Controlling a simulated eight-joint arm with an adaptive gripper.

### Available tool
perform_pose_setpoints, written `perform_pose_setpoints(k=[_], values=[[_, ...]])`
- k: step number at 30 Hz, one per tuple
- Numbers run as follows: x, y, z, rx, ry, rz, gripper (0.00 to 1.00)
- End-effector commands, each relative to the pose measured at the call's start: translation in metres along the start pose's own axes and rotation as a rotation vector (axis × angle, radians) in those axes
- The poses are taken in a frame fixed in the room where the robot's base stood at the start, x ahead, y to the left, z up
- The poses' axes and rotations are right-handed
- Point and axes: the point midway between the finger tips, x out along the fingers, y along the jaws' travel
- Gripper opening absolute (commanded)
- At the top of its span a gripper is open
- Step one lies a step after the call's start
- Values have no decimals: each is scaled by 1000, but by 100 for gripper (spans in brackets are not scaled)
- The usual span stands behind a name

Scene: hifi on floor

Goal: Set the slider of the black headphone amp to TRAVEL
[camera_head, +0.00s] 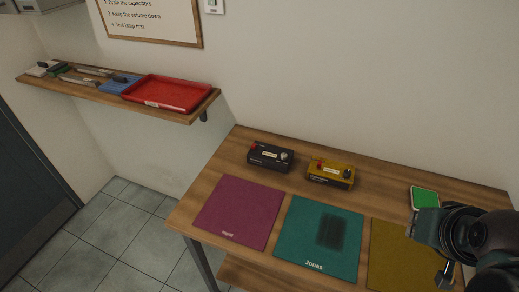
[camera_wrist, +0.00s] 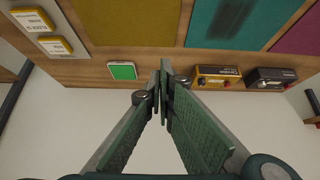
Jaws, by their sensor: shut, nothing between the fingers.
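The black headphone amp (camera_head: 270,156) stands on the bench towards the back, behind the magenta mat. Its top has a red part at the left, a pale label in the middle and a silver knob at the right. The slider's setting is too small to read. The amp also shows at the right of the wrist view (camera_wrist: 270,78). My gripper (camera_wrist: 164,75) is shut and empty above the bench. In the head view it is at the far right, well away from the black amp, with its fingertips hard to make out.
A yellow amp (camera_head: 331,173) stands just right of the black one. Magenta (camera_head: 238,211), teal (camera_head: 296,240) and mustard (camera_head: 395,255) mats lie along the front. A green-and-white object (camera_head: 424,197) lies near my gripper. A wall shelf (camera_head: 205,108) holds a red tray (camera_head: 167,93).

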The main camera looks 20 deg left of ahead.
Motion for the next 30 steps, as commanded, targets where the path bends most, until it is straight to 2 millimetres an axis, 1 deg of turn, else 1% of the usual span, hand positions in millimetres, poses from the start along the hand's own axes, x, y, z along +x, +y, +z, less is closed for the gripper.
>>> perform_pose_setpoints(k=[5, 11, 20, 30], values=[[-2, -4, -9, -20, -9, -5, 0], [-4, -13, -28, -64, -33, -14, 0], [-7, -34, -65, -160, -79, -35, 0], [-5, -62, -107, -274, -133, -57, 0]])
